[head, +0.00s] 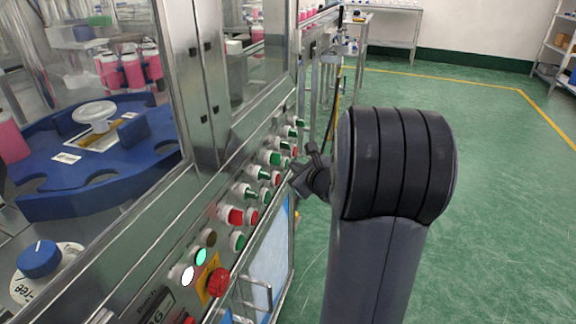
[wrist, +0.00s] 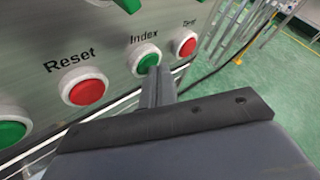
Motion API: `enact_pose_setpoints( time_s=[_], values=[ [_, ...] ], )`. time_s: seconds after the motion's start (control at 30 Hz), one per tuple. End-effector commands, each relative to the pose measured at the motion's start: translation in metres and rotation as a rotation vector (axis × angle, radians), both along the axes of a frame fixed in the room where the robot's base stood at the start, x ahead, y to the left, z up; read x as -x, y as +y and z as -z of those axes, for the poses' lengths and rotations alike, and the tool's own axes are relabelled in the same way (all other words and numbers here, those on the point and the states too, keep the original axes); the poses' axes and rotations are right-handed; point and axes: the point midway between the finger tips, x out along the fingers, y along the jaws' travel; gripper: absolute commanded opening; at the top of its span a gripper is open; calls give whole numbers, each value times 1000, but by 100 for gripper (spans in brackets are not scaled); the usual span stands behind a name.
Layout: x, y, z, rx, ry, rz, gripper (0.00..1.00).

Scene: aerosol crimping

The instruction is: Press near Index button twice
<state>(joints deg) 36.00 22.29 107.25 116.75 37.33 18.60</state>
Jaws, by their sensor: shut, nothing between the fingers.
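The Index button (wrist: 146,62) is a green round button in a white ring under the label "Index" in the wrist view. My gripper (wrist: 156,72) is shut and empty. Its fingertips point at the panel and overlap the lower right part of this button in the picture. I cannot tell whether they touch it. In the head view my gripper (head: 298,184) is beside the button panel (head: 222,190), partly hidden by my own arm. I cannot pick out the Index button with certainty there.
A red Reset button (wrist: 87,90) is left of Index, and another red button (wrist: 186,46) is right of it. A red emergency stop (head: 218,282) and a door handle (head: 250,298) stick out near the panel's front. The green floor (head: 490,200) to the right is clear.

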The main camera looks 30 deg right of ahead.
Motion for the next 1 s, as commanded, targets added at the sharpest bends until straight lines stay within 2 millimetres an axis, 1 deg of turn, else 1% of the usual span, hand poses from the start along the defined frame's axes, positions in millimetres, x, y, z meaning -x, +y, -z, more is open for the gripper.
enact_pose_setpoints(
  time_s=[0.3, 0.67, 1.0],
  values=[
    [11, -10, 0, 0, 0, 1, 0],
    [13, -11, 0, 0, 0, 1, 0],
    [37, -34, -1, 1, 0, 3, 0]
  ],
)
